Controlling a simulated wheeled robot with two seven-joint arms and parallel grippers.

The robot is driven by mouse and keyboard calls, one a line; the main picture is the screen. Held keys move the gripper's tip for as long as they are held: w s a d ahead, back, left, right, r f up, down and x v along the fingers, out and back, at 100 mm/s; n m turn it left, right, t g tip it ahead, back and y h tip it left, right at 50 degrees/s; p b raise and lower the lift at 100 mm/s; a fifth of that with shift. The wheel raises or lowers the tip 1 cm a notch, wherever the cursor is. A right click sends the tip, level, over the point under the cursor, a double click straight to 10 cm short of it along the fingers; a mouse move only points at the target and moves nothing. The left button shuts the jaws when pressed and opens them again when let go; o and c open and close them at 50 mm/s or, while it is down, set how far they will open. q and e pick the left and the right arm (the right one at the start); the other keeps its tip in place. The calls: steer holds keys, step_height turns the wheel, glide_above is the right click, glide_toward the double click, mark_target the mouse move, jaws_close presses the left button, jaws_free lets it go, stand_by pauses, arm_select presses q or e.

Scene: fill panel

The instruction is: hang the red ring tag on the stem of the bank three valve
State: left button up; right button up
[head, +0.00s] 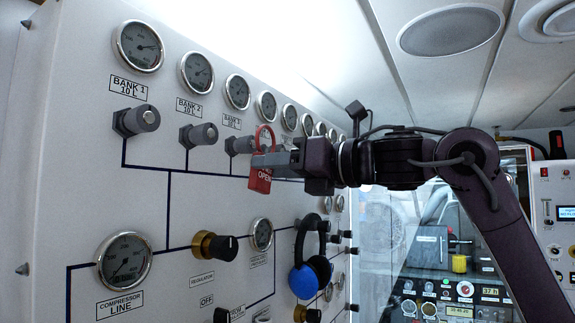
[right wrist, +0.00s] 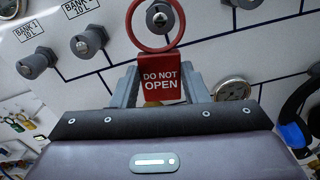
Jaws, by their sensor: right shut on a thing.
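The red ring tag shows in the head view (head: 260,181) and in the right wrist view (right wrist: 161,83), its plate reading "DO NOT OPEN" and its ring upward. My right gripper (head: 268,160) is shut on the plate, with a finger on each side of it. The bank three valve (head: 240,146) is a grey knob on the panel, just left of the ring in the head view. In the right wrist view its round end (right wrist: 159,17) shows inside the ring. I cannot tell whether the ring is around the stem or just in front of it. My left gripper is not in view.
The bank one valve (head: 137,121) and bank two valve (head: 199,135) stick out of the white panel to the left, under a row of gauges. Blue and black ear defenders (head: 303,281) hang below my right gripper. A brass regulator (head: 205,245) juts out lower down.

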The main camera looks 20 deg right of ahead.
mark_target(251, 169)
steer(key=shift+x, duration=1.4)
steer(key=shift+p+x, duration=0.35)
steer(key=shift+x, duration=0.85)
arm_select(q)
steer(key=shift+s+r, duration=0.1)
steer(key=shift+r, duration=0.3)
arm_select(e)
steer(key=shift+w+a+f, duration=0.4)
steer(key=shift+w+a, duration=0.2)
steer(key=shift+w, duration=0.1)
steer(key=o, duration=1.1)
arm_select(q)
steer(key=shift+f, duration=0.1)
arm_select(e)
steer(key=shift+s+d, duration=0.1)
